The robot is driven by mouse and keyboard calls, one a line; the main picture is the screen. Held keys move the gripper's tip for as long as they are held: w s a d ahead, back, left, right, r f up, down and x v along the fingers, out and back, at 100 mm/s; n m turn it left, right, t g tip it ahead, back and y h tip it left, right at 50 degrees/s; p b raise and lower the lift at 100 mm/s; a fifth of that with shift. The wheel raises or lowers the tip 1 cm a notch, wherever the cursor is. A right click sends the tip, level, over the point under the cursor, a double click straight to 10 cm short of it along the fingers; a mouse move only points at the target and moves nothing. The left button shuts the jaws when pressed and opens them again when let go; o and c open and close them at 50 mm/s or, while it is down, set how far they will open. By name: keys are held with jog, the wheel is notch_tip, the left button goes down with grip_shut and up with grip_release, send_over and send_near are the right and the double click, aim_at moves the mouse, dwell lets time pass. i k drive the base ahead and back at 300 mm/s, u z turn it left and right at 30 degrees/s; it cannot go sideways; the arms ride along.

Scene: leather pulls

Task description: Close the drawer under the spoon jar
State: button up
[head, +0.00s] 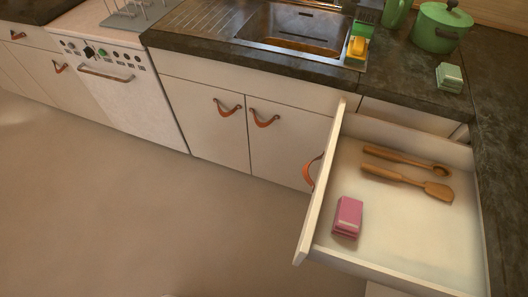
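A white drawer stands wide open at the right, pulled out from under the right-hand counter. Its front panel (322,190) faces left and bears a brown leather pull (311,172). On the drawer floor (400,232) lie a wooden spoon (405,161), a wooden spatula (408,183) and a pink box (347,217). No jar with spoons can be made out; a green vessel (396,12) at the top edge is cut off. My gripper is not in view.
The dark right-hand counter (502,130) runs beside the drawer. A green lidded pot (438,30) and a small green box (449,77) stand at the corner. A sink (295,27) and closed cabinet doors (205,120) lie left. The floor (130,210) is clear.

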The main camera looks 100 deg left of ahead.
aim_at(410, 240)
jog(key=u, duration=3.15)
jog(key=k, duration=0.85)
jog(key=z, duration=0.5)
jog(key=i, duration=0.45)
jog(key=u, duration=0.05)
